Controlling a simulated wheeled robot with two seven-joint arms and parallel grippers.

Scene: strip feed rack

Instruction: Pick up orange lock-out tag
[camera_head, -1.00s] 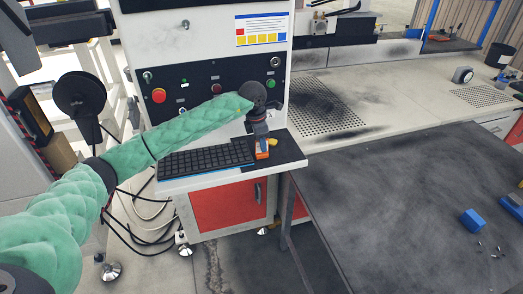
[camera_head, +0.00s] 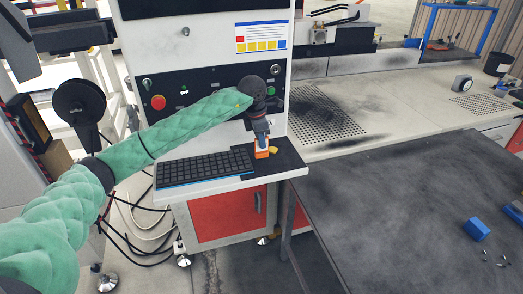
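The orange lock-out tag (camera_head: 262,154) shows at the lower end of my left gripper (camera_head: 262,147), over the dark right part of the small shelf on the white machine. My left gripper points down and appears shut on the tag's upper part. The tag seems slightly above the shelf surface; the gap is too small to measure. The fingers partly hide the tag. My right gripper is not in view.
A black keyboard (camera_head: 205,168) lies left of the tag on the shelf. A small yellow item (camera_head: 273,150) is close on its right. The control panel (camera_head: 205,88) rises behind. A dark table (camera_head: 400,205) with a blue block (camera_head: 476,229) stands at right.

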